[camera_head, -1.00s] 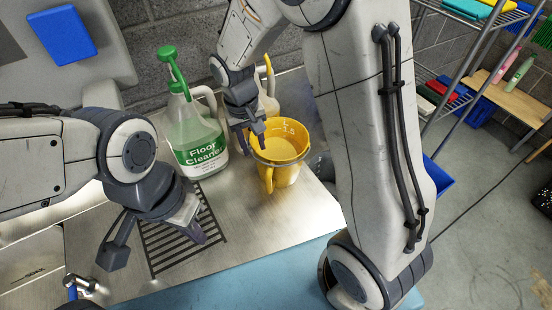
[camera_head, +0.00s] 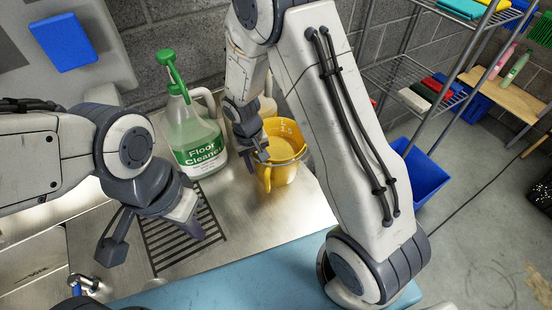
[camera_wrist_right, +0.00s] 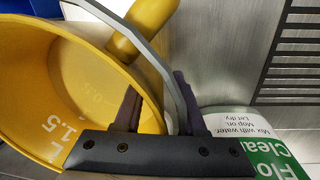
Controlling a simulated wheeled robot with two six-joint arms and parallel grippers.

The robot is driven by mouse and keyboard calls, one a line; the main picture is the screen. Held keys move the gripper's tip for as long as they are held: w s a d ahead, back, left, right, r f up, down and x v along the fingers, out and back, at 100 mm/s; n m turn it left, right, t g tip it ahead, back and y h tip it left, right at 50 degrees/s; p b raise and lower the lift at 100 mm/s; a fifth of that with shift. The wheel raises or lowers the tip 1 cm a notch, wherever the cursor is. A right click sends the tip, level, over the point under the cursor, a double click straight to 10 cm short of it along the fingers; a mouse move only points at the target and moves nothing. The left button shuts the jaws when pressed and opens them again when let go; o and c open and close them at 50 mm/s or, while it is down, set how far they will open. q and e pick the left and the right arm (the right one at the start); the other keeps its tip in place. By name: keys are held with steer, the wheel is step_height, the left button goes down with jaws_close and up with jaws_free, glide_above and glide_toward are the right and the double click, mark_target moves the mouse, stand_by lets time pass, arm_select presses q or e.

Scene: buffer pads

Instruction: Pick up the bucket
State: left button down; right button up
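A yellow bucket (camera_head: 287,172) with a grey bail handle and a yellow pouring grip stands upright on the metal counter. My right gripper (camera_head: 261,154) is at the bucket's left rim in the head view. In the right wrist view my right gripper (camera_wrist_right: 157,108) is open. One finger is over the bucket's inside and the other is outside, with the rim and grey handle of the bucket (camera_wrist_right: 60,75) between them. I cannot see any firm contact. My left gripper (camera_head: 152,235) is open and empty above the drain grating, away from the bucket.
A floor cleaner jug (camera_head: 192,135) with a green pump stands just left of the bucket. A drain grating (camera_head: 180,240) lies at the front left. A wire shelf (camera_head: 415,75) and a blue bin (camera_head: 422,175) are at the right.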

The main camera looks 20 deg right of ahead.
jaws_close()
steer(key=shift+w+r, duration=0.1)
stand_by(1.2)
